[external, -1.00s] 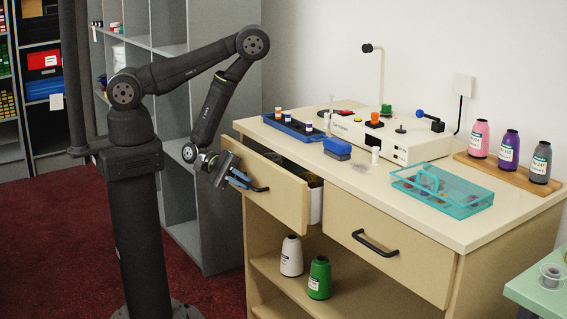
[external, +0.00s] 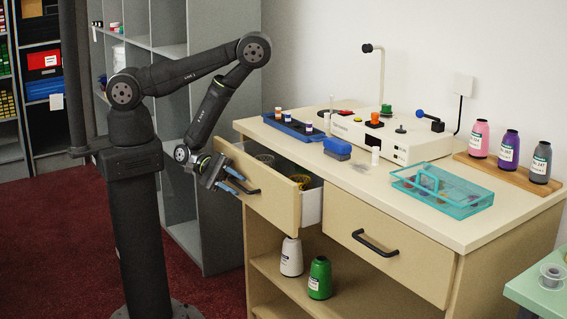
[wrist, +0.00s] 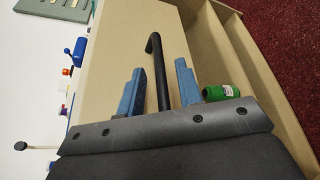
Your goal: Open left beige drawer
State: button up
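The left beige drawer (external: 268,199) is pulled out of the counter, with its front well forward of the right drawer's front. Its white side panel and some contents show inside. Its black bar handle (wrist: 160,75) runs between my two blue fingers in the wrist view. My gripper (external: 236,183) is at the left end of this drawer's front, at handle height. The fingers (wrist: 162,90) are apart, with a gap visible beside the handle, so it looks open around the handle and not clamped. The handle is partly hidden by the fingers in the external view.
The right drawer (external: 390,250) is shut. White and green thread cones (external: 319,278) stand on the shelf below. The counter top holds a blue tray (external: 292,126), a white device (external: 395,140) and a teal basket (external: 442,190). A grey shelf unit (external: 208,200) stands behind my arm.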

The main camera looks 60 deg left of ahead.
jog(key=shift+s+a, duration=0.1)
jog(key=shift+a, duration=0.4)
jog(key=v, duration=0.3)
jog(key=shift+s+a+r, duration=0.15)
jog(key=shift+s+a, duration=0.05)
jog(key=shift+a, duration=0.15)
notch_tip(320, 180, up, 7)
jog(key=shift+r, duration=0.1)
